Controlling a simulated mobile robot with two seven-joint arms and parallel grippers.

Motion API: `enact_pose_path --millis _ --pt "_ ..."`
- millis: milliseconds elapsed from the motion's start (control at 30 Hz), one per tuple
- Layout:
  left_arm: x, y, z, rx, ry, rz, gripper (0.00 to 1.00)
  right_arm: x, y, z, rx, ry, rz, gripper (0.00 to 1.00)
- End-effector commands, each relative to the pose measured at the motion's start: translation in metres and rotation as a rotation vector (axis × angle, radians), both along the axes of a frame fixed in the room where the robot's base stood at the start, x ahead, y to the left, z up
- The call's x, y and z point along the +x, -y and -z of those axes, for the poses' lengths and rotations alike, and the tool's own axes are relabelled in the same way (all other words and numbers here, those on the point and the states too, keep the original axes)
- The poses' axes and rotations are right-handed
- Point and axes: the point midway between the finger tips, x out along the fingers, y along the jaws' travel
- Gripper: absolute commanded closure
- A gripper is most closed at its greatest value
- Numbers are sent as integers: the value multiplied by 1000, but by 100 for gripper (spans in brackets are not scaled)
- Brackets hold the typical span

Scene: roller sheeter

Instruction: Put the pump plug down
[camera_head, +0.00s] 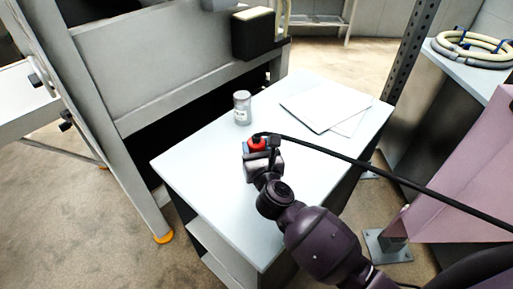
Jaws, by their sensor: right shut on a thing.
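The pump plug (257,143) is a small red piece with a black cable running from beside it. It is at the tip of my right gripper (260,153), which is shut on it over the middle of the pale tabletop (205,170). A small blue part shows at its left. Whether the plug touches the tabletop or hangs just above it, I cannot tell. The fingers hide part of the plug. My left gripper is not in view.
A clear jar with a grey lid (242,108) stands behind the plug. White sheets (325,104) lie at the back right. The black cable (400,181) stretches right across the table. A grey machine frame (180,88) borders the left. The front left tabletop is bare.

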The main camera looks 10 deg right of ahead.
Motion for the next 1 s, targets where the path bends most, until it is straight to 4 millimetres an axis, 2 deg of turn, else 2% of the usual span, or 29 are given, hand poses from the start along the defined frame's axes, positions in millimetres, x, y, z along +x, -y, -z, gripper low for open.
enact_pose_path --millis 233,267,400,767,1000 --pt "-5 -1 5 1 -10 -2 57 0 0 3 0 1 1 82" --pt "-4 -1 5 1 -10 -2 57 0 0 3 0 0 1 46" --pt "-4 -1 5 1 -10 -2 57 0 0 3 0 0 1 25" --pt "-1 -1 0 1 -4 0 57 0 0 -2 -1 1 0 25" --pt "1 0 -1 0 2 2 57 -32 0 0 2 -2 1 25"
